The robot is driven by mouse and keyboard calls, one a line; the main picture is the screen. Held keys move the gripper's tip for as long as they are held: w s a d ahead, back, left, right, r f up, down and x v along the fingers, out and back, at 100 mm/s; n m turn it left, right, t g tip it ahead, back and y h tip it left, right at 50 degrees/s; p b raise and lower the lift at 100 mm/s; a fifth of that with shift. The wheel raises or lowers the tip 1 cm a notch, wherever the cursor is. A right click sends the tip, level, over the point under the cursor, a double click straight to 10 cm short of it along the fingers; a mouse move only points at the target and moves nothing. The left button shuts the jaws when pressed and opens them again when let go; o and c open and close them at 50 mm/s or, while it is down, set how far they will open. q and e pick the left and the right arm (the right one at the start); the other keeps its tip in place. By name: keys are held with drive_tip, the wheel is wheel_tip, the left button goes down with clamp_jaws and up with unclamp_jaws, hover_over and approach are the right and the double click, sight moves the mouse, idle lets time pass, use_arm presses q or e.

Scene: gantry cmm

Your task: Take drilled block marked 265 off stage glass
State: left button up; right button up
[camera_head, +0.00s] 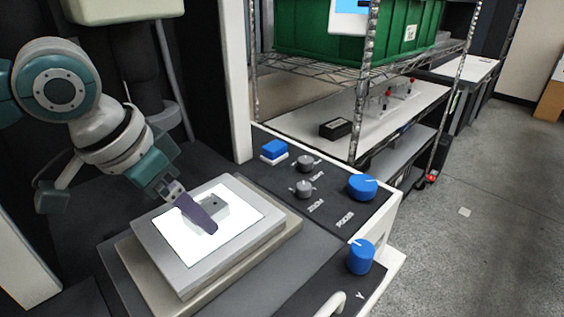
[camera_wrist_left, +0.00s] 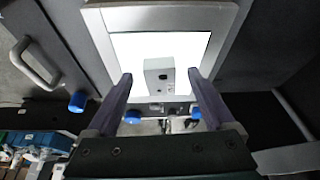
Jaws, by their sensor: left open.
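The grey drilled block (camera_head: 211,209) sits on the bright white stage glass (camera_head: 240,199), partly hidden behind a finger of my left gripper (camera_head: 197,213). In the left wrist view the block (camera_wrist_left: 160,73) shows a dark round hole, and the lit glass (camera_wrist_left: 134,46) surrounds it. No number can be read on it. My left gripper (camera_wrist_left: 159,97) is open, its two purple fingers apart, with the block between and beyond their tips. The block rests on the glass; I cannot tell whether a finger touches it. My right gripper is not in view.
A grey frame (camera_head: 176,268) surrounds the glass. To its right stands a control panel (camera_head: 325,197) with blue knobs (camera_head: 362,187) and a blue button (camera_head: 274,149). A wire shelf (camera_head: 330,68) with a green crate (camera_head: 318,30) stands behind. Open floor (camera_head: 480,200) lies at right.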

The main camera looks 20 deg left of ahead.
use_arm(q)
drive_tip(key=shift+w+f, duration=0.15)
drive_tip(key=shift+f, duration=0.35)
clamp_jaws()
idle(0.3)
